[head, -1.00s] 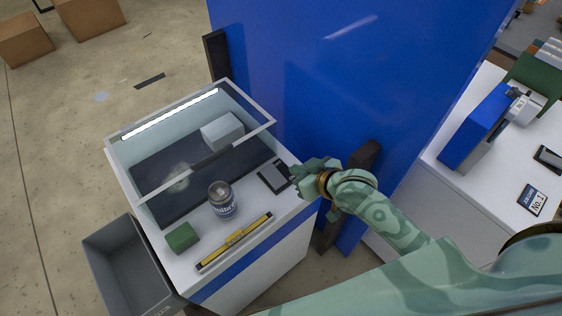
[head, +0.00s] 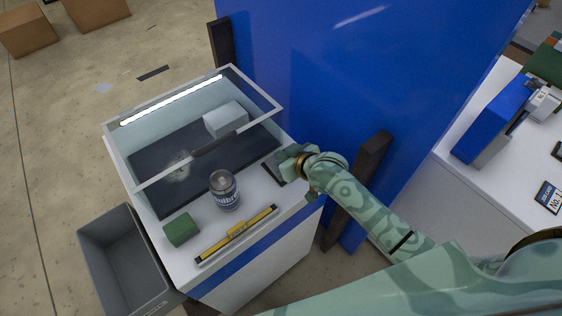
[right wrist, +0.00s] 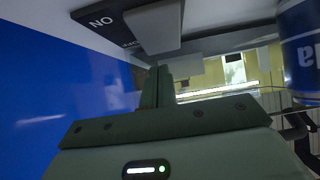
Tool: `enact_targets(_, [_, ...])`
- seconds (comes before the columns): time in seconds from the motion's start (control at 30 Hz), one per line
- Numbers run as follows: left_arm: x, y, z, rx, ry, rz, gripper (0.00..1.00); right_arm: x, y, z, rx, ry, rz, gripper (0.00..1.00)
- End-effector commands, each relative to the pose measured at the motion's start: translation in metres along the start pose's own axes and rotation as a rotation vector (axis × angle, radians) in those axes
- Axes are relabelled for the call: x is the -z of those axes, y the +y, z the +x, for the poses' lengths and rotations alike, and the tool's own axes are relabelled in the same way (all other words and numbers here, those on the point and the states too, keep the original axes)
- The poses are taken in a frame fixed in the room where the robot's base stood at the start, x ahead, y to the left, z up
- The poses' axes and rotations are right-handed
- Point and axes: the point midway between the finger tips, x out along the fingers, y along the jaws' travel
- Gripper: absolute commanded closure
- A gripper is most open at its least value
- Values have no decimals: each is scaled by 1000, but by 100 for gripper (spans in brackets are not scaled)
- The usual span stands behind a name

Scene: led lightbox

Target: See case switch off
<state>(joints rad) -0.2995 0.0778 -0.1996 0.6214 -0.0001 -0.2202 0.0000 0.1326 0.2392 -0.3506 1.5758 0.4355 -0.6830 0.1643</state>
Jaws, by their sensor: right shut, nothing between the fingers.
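The display case (head: 120,160) is a glass-topped box on a white counter, with a lit white LED strip (head: 172,100) along its back edge. The case switch (head: 271,171) is a dark plate on the counter at the case's right, mostly hidden by my right gripper (head: 284,170). My left gripper is not in view.
A grey bin (head: 95,240) is at the lower left. A blue panel (head: 350,80) rises behind the gripper. A white counter (head: 500,140) is at right.

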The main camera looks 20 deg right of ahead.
Motion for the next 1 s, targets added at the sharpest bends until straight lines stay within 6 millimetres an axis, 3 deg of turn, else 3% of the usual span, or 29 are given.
enact_targets(0.17, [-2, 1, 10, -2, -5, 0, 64, -13, 0, 13, 0, 0, 0, 100])
enact_targets(0.53, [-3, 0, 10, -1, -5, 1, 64, -14, 0, 14, 0, 2, -1, 100])
enact_targets(0.73, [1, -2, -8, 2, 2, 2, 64, -9, 0, 15, -1, -45, -2, 100])
enact_targets(1.0, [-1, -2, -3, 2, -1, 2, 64, -16, 0, 18, 0, -48, -1, 100])
